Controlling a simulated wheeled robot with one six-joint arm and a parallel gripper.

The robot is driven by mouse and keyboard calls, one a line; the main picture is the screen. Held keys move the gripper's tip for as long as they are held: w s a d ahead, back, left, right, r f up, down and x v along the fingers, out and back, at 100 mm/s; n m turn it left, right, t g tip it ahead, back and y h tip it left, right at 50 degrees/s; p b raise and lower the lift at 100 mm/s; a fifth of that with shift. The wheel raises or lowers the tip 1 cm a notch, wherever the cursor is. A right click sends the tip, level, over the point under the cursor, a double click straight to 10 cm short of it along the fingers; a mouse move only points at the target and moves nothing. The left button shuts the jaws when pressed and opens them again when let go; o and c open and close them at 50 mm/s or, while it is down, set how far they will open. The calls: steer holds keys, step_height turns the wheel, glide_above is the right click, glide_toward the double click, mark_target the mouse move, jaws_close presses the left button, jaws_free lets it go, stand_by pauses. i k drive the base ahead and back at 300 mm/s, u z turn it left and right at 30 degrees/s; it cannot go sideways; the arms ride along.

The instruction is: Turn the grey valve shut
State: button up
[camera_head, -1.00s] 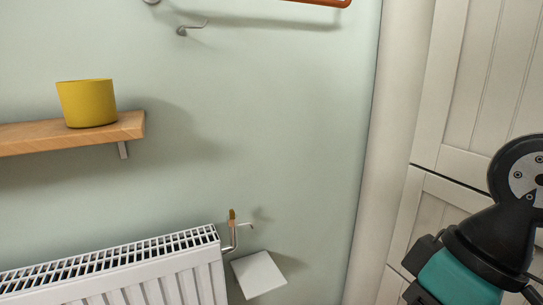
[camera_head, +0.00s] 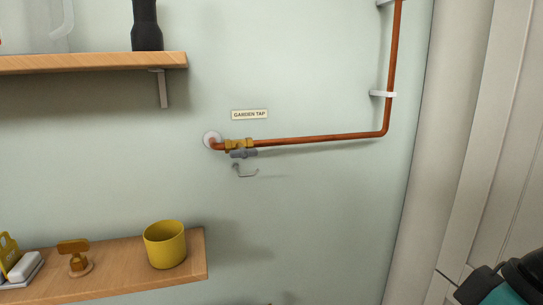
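The grey valve handle (camera_head: 243,154) sits just under a brass valve body (camera_head: 239,144) on a copper pipe (camera_head: 320,138). The handle looks roughly in line with the pipe. A small label (camera_head: 249,114) above it reads "GARDEN TAP". The pipe comes out of a round white wall plate at its left end, runs right, then bends upward. Part of my arm, black and teal, shows at the bottom right corner, well apart from the valve. My gripper is not in view.
A lower wooden shelf (camera_head: 125,270) holds a yellow pot (camera_head: 165,244) and small items. An upper shelf (camera_head: 95,63) holds a dark bottle (camera_head: 147,27). The wall right of the lower shelf is clear.

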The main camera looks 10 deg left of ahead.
mark_target(243, 154)
steer(key=k, duration=1)
steer(key=u, duration=1.8)
steer(key=i, duration=0.85)
steer(key=z, duration=1.55)
